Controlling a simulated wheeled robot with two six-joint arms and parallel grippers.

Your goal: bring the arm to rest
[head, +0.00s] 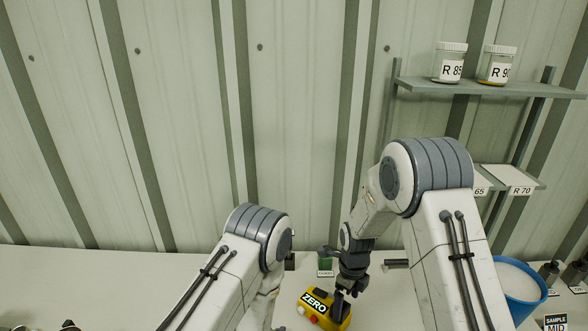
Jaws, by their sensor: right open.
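My right arm reaches down in the middle of the head view. Its dark gripper (345,293) points down at the right part of a yellow box labelled ZERO (316,301), which has a red and a white button on its front side. The jaws are open and overlap the box in the picture; I cannot tell whether they touch it. My left arm rises from the bottom edge and bends down again; its gripper is out of view.
A blue bucket of white material (518,284) stands right of my right arm. Small dark items and a SAMPLE card (556,322) are at the far right. A wall shelf (490,88) holds jars R 85 (450,65) and R 90 (496,68). The bench's left part (110,285) is mostly clear.

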